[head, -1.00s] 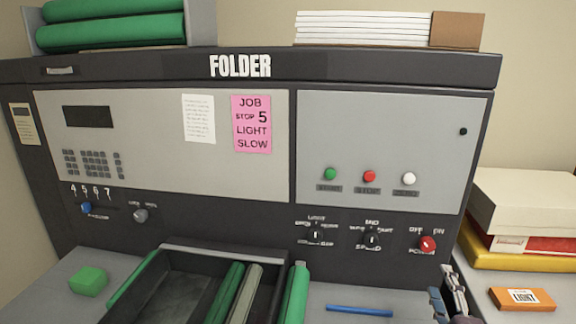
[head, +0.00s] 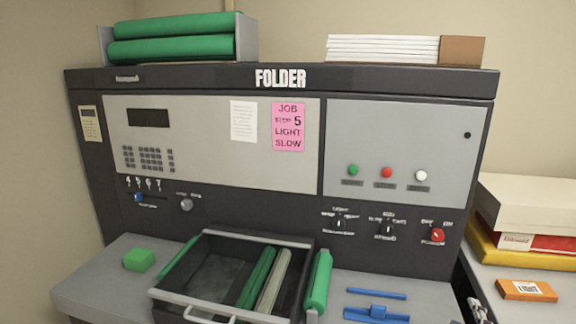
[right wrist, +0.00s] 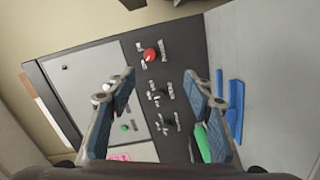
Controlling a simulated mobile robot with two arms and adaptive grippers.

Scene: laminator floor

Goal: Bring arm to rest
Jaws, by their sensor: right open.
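My right gripper (right wrist: 160,95) is open in the right wrist view, with nothing between its two fingers. It faces the folder's panel, which appears turned on its side there. In the head view only a small part of my right gripper (head: 478,312) shows at the bottom edge, right of the blue parts on the table. My left gripper is not in view. The folder (head: 290,78) stands ahead with a red power knob (head: 437,235), which also shows in the right wrist view (right wrist: 150,55). A blue slider knob (head: 138,197) sits under the 5.
An open dark tray (head: 215,272) holds green and grey rollers; a green roller (head: 318,282) lies beside it. A green block (head: 139,259) and blue parts (head: 377,313) lie on the table. At right are stacked boxes (head: 530,205) and an orange box (head: 527,290).

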